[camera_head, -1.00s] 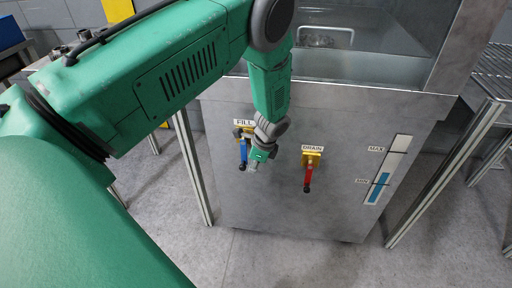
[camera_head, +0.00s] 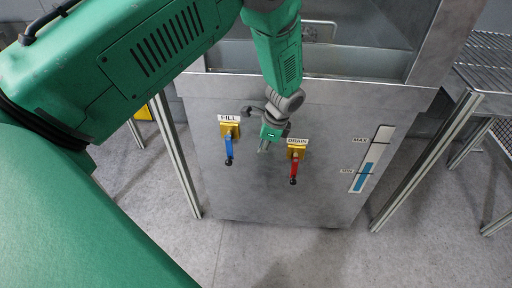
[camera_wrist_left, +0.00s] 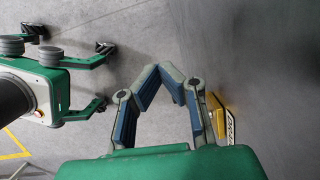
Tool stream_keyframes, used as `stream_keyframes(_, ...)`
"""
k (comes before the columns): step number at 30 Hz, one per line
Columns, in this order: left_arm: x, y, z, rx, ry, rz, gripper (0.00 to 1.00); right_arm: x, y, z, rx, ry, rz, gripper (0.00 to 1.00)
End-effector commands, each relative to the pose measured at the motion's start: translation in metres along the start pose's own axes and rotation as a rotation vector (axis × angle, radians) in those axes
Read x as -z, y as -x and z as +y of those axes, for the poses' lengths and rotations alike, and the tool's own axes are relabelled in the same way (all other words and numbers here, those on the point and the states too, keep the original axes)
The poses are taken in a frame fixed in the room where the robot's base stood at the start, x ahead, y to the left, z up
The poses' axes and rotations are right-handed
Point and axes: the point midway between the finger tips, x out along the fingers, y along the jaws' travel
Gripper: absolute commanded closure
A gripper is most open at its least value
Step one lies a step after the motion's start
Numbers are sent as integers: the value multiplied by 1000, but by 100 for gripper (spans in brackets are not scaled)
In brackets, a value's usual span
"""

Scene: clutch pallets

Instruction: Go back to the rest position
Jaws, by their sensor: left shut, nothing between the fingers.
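My left gripper (camera_head: 263,147) hangs in front of the metal tank, between the FILL valve and the DRAIN valve, touching neither handle as far as I can see. Its fingers are shut with nothing between them; they also show in the left wrist view (camera_wrist_left: 170,72), meeting at their tips. The FILL valve (camera_head: 229,133) has a yellow base and a blue handle pointing down. The DRAIN valve (camera_head: 296,154) has a yellow base and a red handle pointing down. My right gripper does not show in the head view.
The tank front (camera_head: 245,190) stands between metal legs. A level gauge (camera_head: 371,159) at its right shows blue slightly above MIN. A wire-rack table (camera_head: 485,70) is at the far right. Grey floor (camera_head: 310,260) in front is clear.

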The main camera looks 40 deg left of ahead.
Motion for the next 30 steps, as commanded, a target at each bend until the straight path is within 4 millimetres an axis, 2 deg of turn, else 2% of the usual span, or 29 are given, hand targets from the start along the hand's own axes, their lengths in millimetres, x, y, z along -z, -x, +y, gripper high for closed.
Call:
stream_keyframes(3, 6, 11, 1, 4, 1, -1, 100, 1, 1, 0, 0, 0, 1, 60)
stream_keyframes(9, 9, 15, 3, 4, 0, -5, 100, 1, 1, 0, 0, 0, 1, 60)
stream_keyframes(11, 9, 12, 6, 2, 6, -2, 100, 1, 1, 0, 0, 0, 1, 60)
stream_keyframes(14, 7, -4, 22, -13, 49, 21, 100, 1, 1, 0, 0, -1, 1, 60)
stream_keyframes(17, 3, -37, 64, -40, 165, 73, 100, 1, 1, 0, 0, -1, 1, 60)
stream_keyframes(21, -14, -80, 149, -90, 429, 158, 100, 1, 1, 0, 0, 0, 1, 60)
stream_keyframes(24, -32, -92, 204, -114, 628, 200, 100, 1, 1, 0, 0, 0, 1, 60)
stream_keyframes(27, -50, -91, 248, -123, 797, 226, 100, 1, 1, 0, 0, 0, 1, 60)
stream_keyframes(30, -66, -85, 276, -126, 920, 241, 100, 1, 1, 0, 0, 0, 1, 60)
